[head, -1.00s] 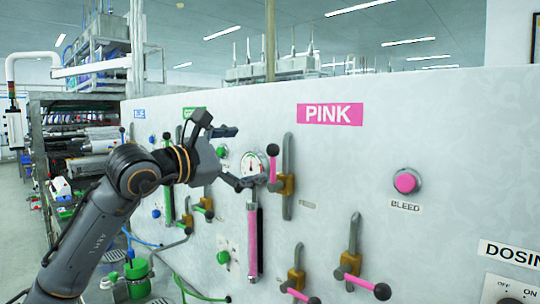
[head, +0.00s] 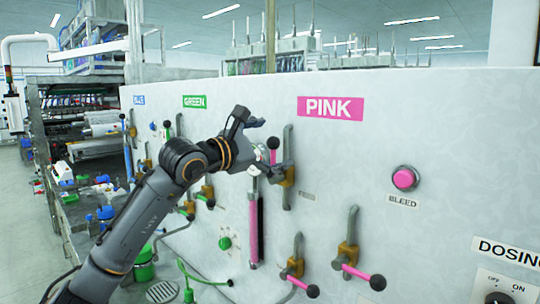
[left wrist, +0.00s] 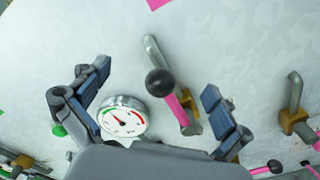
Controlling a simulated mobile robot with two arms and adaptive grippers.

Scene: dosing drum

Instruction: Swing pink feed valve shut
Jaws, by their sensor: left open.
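Below the PINK sign (head: 331,107) is a valve whose pink lever has a black ball (head: 273,143). The lever stands about upright, with a brass body (head: 288,177) on a grey pipe. My left gripper (head: 268,148) is open in front of this valve, one finger above left of the ball and one lower by the lever. In the left wrist view the black ball (left wrist: 160,82) and pink lever (left wrist: 178,108) lie between the spread fingers, with no clear contact. My gripper partly hides the lever in the head view. My right gripper is not in view.
A round gauge (left wrist: 124,118) sits close left of the lever. Two more pink-lever valves (head: 296,268) (head: 349,256) are lower on the panel. A pink BLEED button (head: 405,178) is at right, with bare panel between. Green and blue fittings are at left.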

